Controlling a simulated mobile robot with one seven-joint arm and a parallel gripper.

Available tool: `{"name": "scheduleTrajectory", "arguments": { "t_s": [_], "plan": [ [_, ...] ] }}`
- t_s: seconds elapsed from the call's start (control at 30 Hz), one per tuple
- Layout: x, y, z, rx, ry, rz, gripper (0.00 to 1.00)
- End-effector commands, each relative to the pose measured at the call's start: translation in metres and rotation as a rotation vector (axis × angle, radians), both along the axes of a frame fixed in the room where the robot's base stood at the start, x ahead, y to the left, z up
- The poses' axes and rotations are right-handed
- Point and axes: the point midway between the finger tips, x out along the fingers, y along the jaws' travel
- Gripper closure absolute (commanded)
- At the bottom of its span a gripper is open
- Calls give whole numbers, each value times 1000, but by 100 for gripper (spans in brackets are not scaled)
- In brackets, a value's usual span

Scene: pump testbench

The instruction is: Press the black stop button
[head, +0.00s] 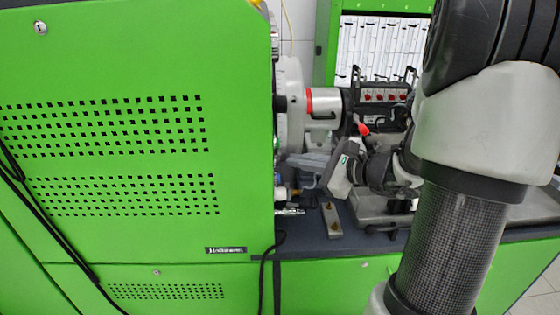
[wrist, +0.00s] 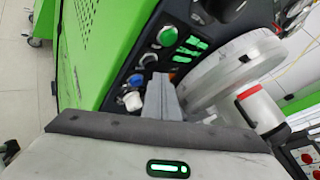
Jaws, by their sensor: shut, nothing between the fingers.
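The control panel (wrist: 185,60) on the side of the green machine shows in the wrist view. It carries a lit green button (wrist: 167,36) at the top and a round silver-ringed button (wrist: 149,59) below it, which looks like the black stop button, though its cap is too small to tell clearly. My gripper (wrist: 160,82) is shut and empty, its grey fingertips pointing at the panel, just right of and below the silver-ringed button. I cannot tell whether the tips touch the panel. In the head view the panel face is hidden by the green cabinet.
A white knob (wrist: 133,101) and a blue one lie left of the fingers. A large pale disc (wrist: 235,75) stands close on the right. The green cabinet (head: 140,140) fills the head view's left. A dark bench with a small metal block (head: 331,220) lies below the hand.

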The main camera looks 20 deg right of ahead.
Motion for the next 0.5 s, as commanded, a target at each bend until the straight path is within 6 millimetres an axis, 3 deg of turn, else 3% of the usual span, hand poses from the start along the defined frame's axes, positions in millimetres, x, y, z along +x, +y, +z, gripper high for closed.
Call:
{"name": "scheduleTrajectory", "arguments": {
  "t_s": [0.5],
  "plan": [
    [-12, -43, 0, 0, -1, -1, 100]
  ]
}}
